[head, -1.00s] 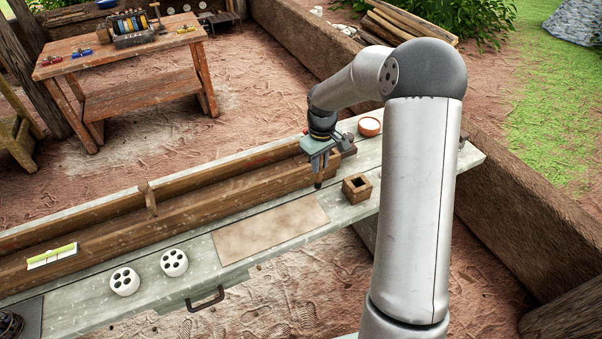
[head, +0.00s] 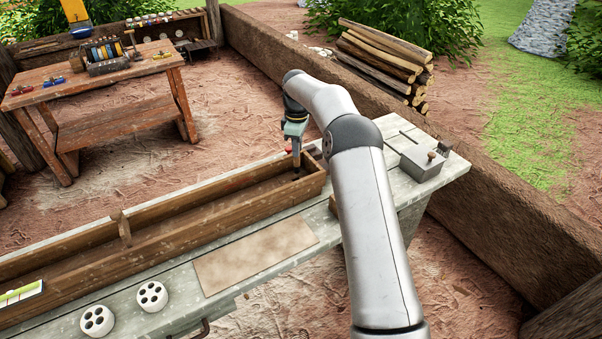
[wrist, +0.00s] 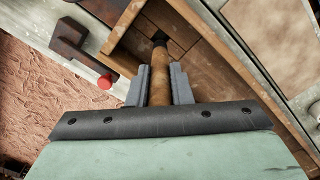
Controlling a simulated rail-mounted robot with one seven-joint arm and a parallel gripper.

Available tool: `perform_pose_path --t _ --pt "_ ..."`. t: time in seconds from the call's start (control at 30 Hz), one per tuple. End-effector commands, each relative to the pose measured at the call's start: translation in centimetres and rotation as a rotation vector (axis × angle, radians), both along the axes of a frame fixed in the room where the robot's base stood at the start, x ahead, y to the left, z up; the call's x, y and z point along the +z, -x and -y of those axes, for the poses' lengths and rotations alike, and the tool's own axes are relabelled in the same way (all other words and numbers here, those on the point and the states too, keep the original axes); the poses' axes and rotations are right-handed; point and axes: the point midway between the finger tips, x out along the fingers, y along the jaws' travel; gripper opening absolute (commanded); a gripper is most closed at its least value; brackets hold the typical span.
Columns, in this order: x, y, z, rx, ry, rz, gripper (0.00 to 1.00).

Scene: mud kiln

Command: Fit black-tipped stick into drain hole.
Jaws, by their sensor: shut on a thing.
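My gripper (head: 295,138) is above the right end of the long wooden trough (head: 190,225). In the wrist view my gripper (wrist: 160,70) is shut on a tan wooden stick (wrist: 160,88). The stick's black tip (wrist: 160,39) points down into the trough, close to its end wall. The stick (head: 296,161) looks roughly upright in the head view. I cannot make out the drain hole; the tip may cover it. I cannot tell whether the tip touches the trough floor.
A dark block (wrist: 70,36) and a red knob (wrist: 105,81) sit beside the trough's end. A grey box (head: 424,162) with a knob stands at the table's right. A flat tan panel (head: 255,252) and two white holders with dark holes (head: 98,321) are in front.

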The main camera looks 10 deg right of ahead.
Motion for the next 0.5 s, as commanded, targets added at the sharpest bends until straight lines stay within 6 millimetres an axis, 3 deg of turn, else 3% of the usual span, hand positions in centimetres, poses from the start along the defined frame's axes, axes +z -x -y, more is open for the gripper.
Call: perform_pose_path --t 0.1,0.5 --pt "-1.9 0.1 0.0 0.000 0.000 -0.003 0.00" --pt "-6.2 0.1 0.1 -0.002 0.000 -0.002 0.00"
